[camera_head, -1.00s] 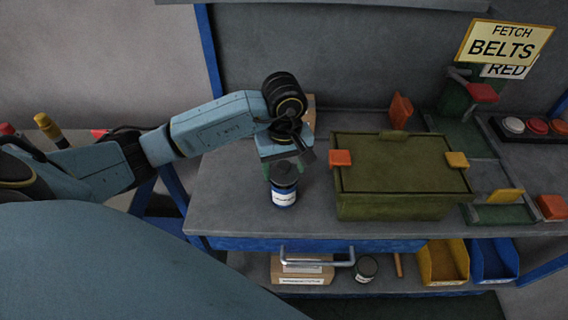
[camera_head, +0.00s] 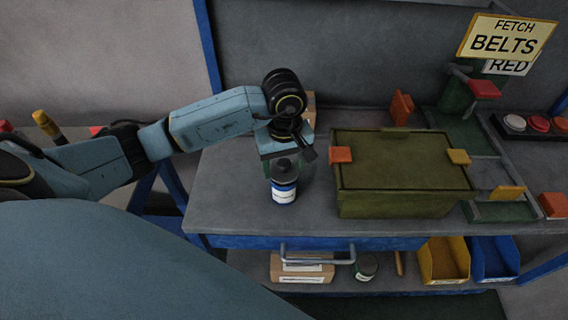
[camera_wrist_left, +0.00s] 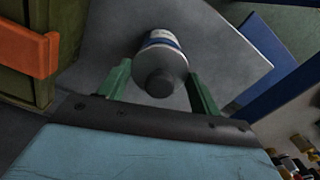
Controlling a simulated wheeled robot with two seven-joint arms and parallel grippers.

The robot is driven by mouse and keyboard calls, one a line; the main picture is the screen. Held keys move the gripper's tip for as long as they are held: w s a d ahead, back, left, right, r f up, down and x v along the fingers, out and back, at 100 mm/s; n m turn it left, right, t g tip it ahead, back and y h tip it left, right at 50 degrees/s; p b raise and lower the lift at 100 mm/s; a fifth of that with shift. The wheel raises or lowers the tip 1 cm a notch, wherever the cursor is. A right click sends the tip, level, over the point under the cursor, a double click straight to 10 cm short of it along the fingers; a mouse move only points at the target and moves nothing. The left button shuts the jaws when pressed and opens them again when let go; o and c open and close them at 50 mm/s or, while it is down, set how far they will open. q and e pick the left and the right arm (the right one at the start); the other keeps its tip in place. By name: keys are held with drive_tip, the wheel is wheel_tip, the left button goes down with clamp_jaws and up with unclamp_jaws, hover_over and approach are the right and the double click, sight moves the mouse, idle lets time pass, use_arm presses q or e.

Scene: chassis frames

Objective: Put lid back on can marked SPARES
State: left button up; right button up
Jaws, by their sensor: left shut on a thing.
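A small white can (camera_head: 284,194) with blue bands stands upright on the workbench, left of the green box. Its label print is too small to read. A dark round lid with a knob (camera_head: 285,170) is at its top. In the left wrist view the lid (camera_wrist_left: 160,83) lies in line with the can (camera_wrist_left: 165,42), between the green fingers. My left gripper (camera_head: 283,163) is directly above the can and shut on the lid. It also shows in the left wrist view (camera_wrist_left: 158,88). I cannot tell whether the lid is fully seated. My right gripper is out of view.
A green box (camera_head: 395,203) with orange and yellow blocks at its top stands close right of the can. Below, a shelf holds a cardboard box (camera_head: 302,268), another can (camera_head: 366,267), and yellow (camera_head: 443,262) and blue (camera_head: 494,260) bins. Bench left of the can is clear.

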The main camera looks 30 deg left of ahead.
use_arm(q)
drive_tip(key=shift+f+b, duration=0.2)
drive_tip(key=shift+b, duration=0.65)
idle(1.7)
idle(0.4)
drive_tip(key=o, duration=1.1)
drive_tip(key=shift+c, duration=0.2)
drive_tip(key=shift+o, duration=0.4)
drive_tip(key=shift+o, duration=0.8)
drive_tip(key=shift+r+p, duration=1.85)
drive_tip(key=shift+r, duration=1.65)
